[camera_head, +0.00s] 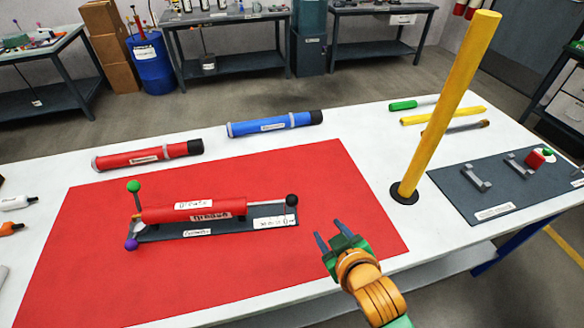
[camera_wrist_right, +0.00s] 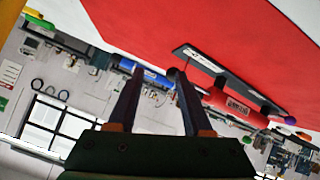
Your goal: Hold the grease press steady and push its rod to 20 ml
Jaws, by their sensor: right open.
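The grease press (camera_head: 210,208) is a red cylinder lying on a dark base plate on the red mat (camera_head: 115,285). A green ball and a purple ball are at its left end. Its rod comes out at the right and ends in a black knob (camera_head: 291,200). A white label, too small to read, lies under the rod. My right gripper (camera_head: 329,234) is open and empty, right of the knob and nearer the front, apart from it. The right wrist view shows the press (camera_wrist_right: 235,103) beyond the fingers (camera_wrist_right: 160,72). My left gripper is not in view.
Red (camera_head: 147,155) and blue (camera_head: 275,123) tubes lie behind the mat. A tall yellow post (camera_head: 450,100) stands upright to the right. A dark board (camera_head: 490,190) with handles and a red block is at the far right. The mat in front of the press is clear.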

